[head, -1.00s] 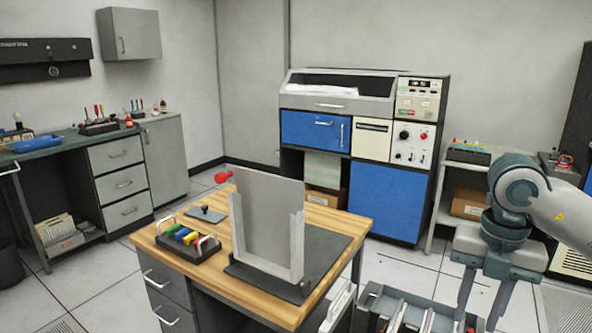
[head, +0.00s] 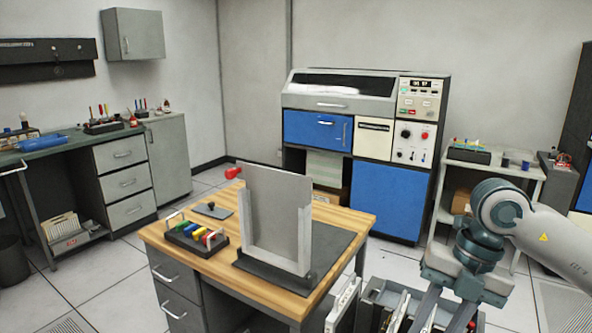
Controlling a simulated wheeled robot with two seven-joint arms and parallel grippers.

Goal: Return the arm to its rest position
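My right arm comes in from the right edge, and its gripper (head: 443,318) points down at the lower right. Its two fingers stand apart with nothing seen between them, though the tips are near or past the bottom edge. It is to the right of the wooden-topped desk (head: 230,276), over a low rack (head: 375,290) on the floor side. My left arm and gripper are not in view.
The desk holds an upright grey panel in a stand (head: 278,215), a tray of coloured items (head: 195,238) and a small dark stamp-like piece (head: 213,210). A blue and grey machine (head: 365,140) stands behind. Open floor lies left of the desk.

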